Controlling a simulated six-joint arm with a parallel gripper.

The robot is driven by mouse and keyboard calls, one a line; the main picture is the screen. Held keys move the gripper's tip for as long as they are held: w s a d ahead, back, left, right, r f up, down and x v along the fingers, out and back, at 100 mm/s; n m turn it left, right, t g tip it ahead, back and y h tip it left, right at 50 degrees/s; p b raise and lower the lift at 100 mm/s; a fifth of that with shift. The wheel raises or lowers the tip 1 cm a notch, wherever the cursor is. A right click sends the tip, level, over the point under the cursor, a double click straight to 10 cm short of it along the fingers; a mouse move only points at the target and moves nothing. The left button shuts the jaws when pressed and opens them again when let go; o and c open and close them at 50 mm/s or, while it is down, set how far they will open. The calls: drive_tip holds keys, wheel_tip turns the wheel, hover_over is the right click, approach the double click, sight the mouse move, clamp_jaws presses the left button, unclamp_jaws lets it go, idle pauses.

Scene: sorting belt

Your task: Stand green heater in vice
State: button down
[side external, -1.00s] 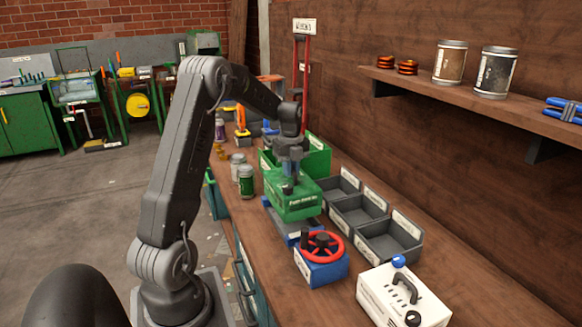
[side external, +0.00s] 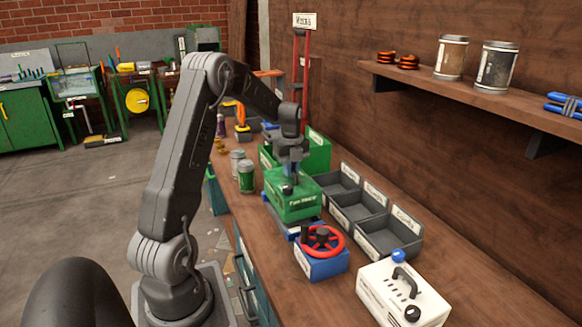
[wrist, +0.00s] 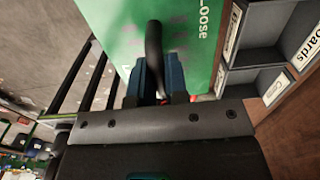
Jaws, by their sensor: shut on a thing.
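The green heater (side external: 293,205) is a box with a white label on its front face and a dark knob or handle on top. It appears upright, directly over a blue and grey base (side external: 277,219) that looks like the vice. I cannot tell whether it touches the vice or hangs just above it, as it hides the jaws. My gripper (side external: 290,180) is above the heater, shut on its dark handle. In the wrist view, the blue fingertips (wrist: 158,80) close around the handle (wrist: 154,45), over a green surface lettered "LOOSE".
A blue block with a red handwheel (side external: 322,240) stands in front of the heater. Grey labelled bins (side external: 385,235) line the right. A green crate (side external: 318,155) stands behind, cans (side external: 246,178) at left. A white box with a handle (side external: 403,298) sits at the front right.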

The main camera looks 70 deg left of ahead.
sight(291, 180)
drive_tip(key=shift+f, duration=2.05)
drive_tip(key=c, duration=1.1)
unclamp_jaws()
drive_tip(key=shift+f, duration=0.1)
drive_tip(key=shift+o, duration=0.2)
